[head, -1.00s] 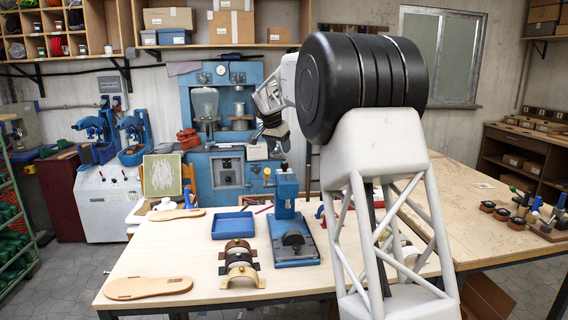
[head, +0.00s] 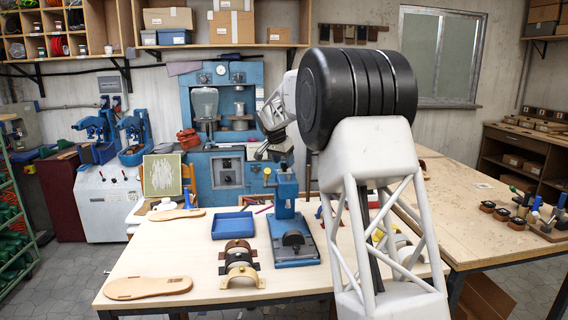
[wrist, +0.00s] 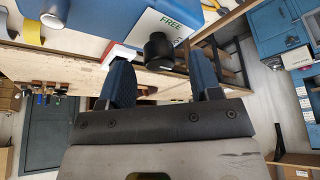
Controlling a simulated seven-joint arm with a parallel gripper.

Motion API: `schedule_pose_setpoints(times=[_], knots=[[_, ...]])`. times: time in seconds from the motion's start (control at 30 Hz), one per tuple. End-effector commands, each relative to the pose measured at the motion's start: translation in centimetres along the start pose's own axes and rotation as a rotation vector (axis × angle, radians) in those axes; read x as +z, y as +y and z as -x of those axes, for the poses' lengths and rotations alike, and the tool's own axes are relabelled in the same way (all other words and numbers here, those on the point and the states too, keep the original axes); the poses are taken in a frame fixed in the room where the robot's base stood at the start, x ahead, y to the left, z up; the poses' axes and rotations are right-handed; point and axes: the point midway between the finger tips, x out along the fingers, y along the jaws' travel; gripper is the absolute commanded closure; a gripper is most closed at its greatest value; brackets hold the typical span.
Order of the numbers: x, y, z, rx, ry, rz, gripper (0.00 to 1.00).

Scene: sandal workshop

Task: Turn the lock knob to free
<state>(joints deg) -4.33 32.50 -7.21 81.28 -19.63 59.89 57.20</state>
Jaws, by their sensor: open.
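The black lock knob (wrist: 158,48) shows in the wrist view on the side of a blue tool body (wrist: 95,15), beside a pale plate with a green-edged label (wrist: 168,22) reading "FREE". My gripper (wrist: 163,82) is open, with its two blue fingers apart. The knob appears between and just beyond the fingertips, and I see no contact. In the head view my gripper (head: 273,150) is just above the blue press (head: 286,190) on the table. The knob cannot be made out in the head view.
On the table (head: 215,280) are a blue tray (head: 232,225), sandal straps on curved forms (head: 238,265) and a sole (head: 148,288). A large blue machine (head: 200,165) stands behind.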

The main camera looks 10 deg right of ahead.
Motion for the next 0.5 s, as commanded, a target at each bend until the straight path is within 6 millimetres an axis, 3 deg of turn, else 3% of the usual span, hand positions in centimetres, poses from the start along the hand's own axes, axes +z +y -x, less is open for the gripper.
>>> schedule_pose_setpoints(times=[0.2,0.5], knots=[[-0.03,0.03,-1.12,-0.001,0.001,-0.001,0.42],[-0.03,0.04,-1.23,-0.001,0.001,-0.001,0.42]])
